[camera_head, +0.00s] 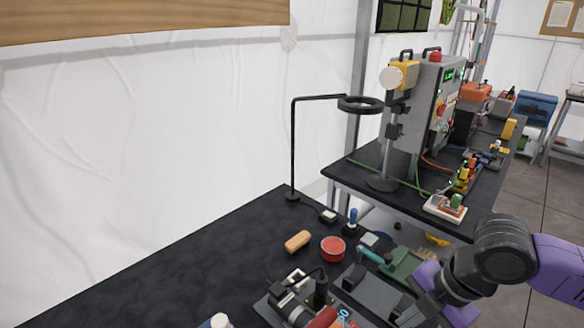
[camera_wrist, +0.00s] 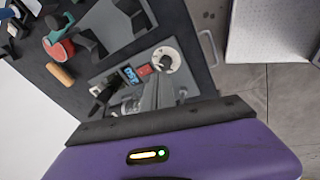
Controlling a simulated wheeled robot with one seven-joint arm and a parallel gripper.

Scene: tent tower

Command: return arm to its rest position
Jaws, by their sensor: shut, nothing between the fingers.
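My gripper (camera_head: 408,310) is at the lower right of the head view, over or beside the right part of the near dark table (camera_head: 150,285). My purple and dark arm reaches in from the right edge and is bent. The gripper is shut, and I see nothing held in it. In the wrist view, my purple wrist housing fills the bottom, and the table with its tools shows beyond it, turned on its side. The exact height of the gripper above the table is hard to tell.
A red round tin (camera_head: 333,249), an orange-tan block (camera_head: 298,242) and a black lamp stand (camera_head: 293,150) are on the near table. Several tools crowd the table close to my gripper. A second bench (camera_head: 355,178) holds a grey control box (camera_head: 428,110). Bare floor (camera_head: 535,205) lies to the right.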

